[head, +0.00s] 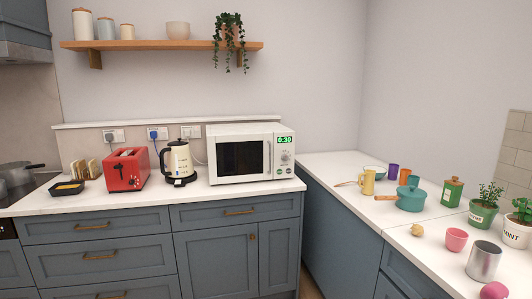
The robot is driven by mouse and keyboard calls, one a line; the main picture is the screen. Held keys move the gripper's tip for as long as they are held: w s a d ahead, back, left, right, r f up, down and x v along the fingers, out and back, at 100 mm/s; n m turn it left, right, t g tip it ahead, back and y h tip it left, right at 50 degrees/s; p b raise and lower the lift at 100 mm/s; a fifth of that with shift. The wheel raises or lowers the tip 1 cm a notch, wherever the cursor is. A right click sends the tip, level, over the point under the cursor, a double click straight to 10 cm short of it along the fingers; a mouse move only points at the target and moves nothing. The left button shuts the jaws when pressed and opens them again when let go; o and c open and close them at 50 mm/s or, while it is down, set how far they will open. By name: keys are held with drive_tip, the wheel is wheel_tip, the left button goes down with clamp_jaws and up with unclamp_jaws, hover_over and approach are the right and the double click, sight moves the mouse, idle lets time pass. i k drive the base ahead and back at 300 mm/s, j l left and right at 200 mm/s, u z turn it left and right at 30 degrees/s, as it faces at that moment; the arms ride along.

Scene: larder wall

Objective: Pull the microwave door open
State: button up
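A white microwave (276,136) stands on the back counter in the head view, at its right end. Its door (242,157) has a dark window and looks shut. A vertical handle (268,158) runs along the door's right edge. To the right of the handle is a panel (286,160) with a green display reading 0:30 and a dial. My gripper is not in view, and nothing hides the front of the microwave.
A cream kettle (178,160) stands close left of the microwave, with a red toaster (126,171) beyond it. A wooden shelf (160,45) with a trailing plant (229,35) hangs above. The right counter (340,165) holds several mugs, a teal pot (411,198) and potted herbs.

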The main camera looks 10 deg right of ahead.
sight(244, 157)
drive_tip(key=i+l, duration=0.1)
drive_tip(key=i, duration=0.4)
drive_tip(key=i+l, duration=0.15)
drive_tip(key=i, duration=0.3)
drive_tip(key=i+l, duration=0.1)
drive_tip(key=i, duration=0.4)
drive_tip(key=i+l, duration=0.1)
drive_tip(key=i, duration=0.4)
drive_tip(key=u, duration=0.05)
